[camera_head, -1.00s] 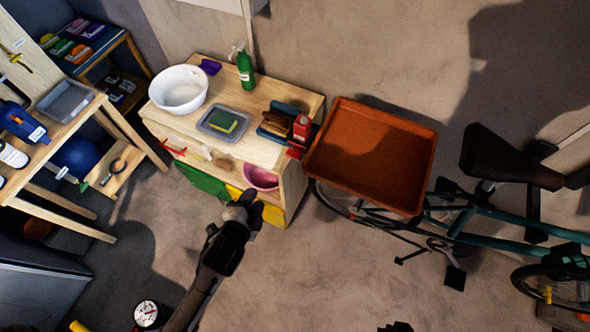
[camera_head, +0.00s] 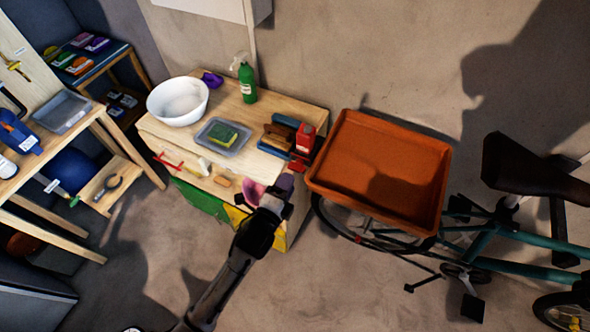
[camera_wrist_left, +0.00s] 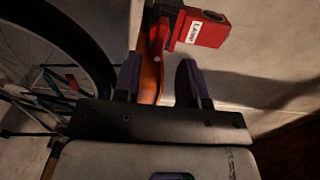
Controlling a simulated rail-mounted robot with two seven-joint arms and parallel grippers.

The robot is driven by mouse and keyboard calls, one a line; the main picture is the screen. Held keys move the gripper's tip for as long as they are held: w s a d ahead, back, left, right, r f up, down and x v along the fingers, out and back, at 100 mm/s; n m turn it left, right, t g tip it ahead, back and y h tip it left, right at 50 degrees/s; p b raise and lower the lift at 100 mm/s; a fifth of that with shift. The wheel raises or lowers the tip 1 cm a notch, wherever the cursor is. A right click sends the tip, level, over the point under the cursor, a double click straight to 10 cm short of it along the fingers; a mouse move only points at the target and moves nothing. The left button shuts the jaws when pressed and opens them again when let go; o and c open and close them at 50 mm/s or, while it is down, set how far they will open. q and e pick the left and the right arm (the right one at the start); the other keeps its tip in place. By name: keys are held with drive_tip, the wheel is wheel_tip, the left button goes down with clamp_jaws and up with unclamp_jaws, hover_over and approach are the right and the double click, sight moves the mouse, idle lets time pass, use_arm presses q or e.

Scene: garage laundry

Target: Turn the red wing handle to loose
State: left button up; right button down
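A red wing-shaped piece (camera_head: 168,161) sits on the front edge of the wooden bench at its left, in the head view. Another small red part (camera_head: 298,163) shows at the bench's right end, below a red container. I cannot tell for sure which is the wing handle. My left gripper (camera_head: 275,200) is before the bench's right front corner, below that red part. In the left wrist view its two fingers (camera_wrist_left: 160,82) are apart, with nothing clearly held. A labelled red block (camera_wrist_left: 205,28) and a red-orange strip (camera_wrist_left: 152,65) show beyond them. My right gripper is not in view.
The bench (camera_head: 225,108) carries a white basin (camera_head: 178,101), a green spray bottle (camera_head: 245,80), a tray with a sponge (camera_head: 222,136) and the red container (camera_head: 305,138). An orange tray (camera_head: 380,170) and a bicycle (camera_head: 520,255) stand at the right.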

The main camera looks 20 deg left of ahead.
sight(295, 171)
use_arm(q)
drive_tip(key=shift+w+d, duration=0.15)
drive_tip(key=shift+w, duration=1.2)
drive_tip(key=shift+w+d, duration=0.1)
drive_tip(key=shift+w, duration=1.2)
drive_tip(key=shift+c, duration=0.7)
drive_tip(key=c, duration=0.5)
